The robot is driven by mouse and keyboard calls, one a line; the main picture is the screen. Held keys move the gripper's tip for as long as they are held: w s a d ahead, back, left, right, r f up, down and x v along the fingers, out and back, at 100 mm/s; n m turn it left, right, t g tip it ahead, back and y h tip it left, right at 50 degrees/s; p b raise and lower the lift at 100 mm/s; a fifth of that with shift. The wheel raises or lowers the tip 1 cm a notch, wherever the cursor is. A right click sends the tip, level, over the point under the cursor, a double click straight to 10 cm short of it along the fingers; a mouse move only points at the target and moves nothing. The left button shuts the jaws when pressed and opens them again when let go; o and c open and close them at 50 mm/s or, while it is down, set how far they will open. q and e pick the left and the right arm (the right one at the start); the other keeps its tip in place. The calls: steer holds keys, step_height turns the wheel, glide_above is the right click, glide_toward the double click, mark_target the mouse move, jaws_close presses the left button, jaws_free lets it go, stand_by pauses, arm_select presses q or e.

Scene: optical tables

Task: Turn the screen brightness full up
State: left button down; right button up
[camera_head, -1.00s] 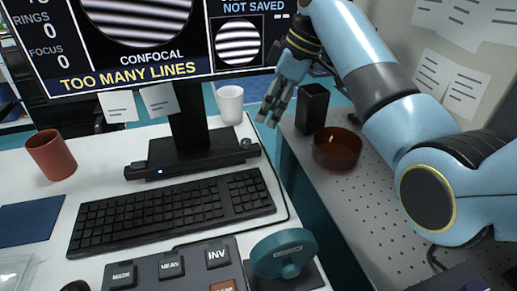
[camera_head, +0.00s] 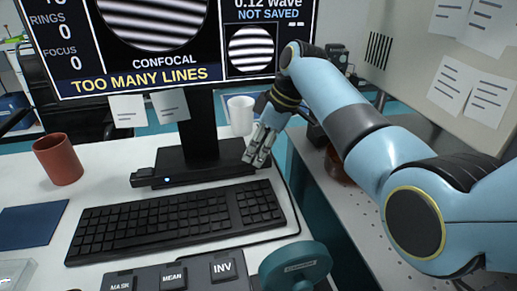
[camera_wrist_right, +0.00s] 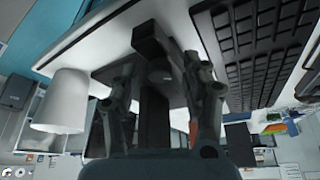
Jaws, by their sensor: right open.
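The screen (camera_head: 150,35) is lit, with striped ring pictures and the words "TOO MANY LINES" on a yellow-lettered strip. A black bar (camera_head: 185,178) with a small blue light near its left end lies in front of the screen's stand (camera_head: 203,130). My right gripper (camera_head: 257,150) hangs over the bar's right end and hides it, so the small knob there does not show. In the right wrist view the two fingers of the gripper (camera_wrist_right: 158,105) are apart, with dark parts of the bar and stand behind them. I cannot tell if they touch. My left gripper is not in view.
A keyboard (camera_head: 180,222) lies just in front of the bar. A white mug (camera_head: 240,115) stands right behind my right gripper. A teal round knob (camera_head: 296,268) and a button panel (camera_head: 190,277) are at the front. A red-brown cup (camera_head: 58,160) stands left.

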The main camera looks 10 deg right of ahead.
jaws_close()
steer(key=shift+r+p, duration=0.1)
steer(key=shift+p, duration=0.4)
steer(key=m+p, duration=0.2)
steer(key=p, duration=0.1)
steer(key=m+t+h+p, duration=0.1)
steer(key=m+p, duration=0.2)
steer(key=p, duration=0.1)
steer(key=shift+s+a+r+t, duration=0.1)
steer(key=shift+r+t, duration=0.05)
steer(key=shift+t, duration=0.15)
steer(key=shift+f+m+h+p, duration=0.2)
steer(key=shift+m+h+p, duration=0.3)
steer(key=shift+m+p, duration=0.7)
jaws_free()
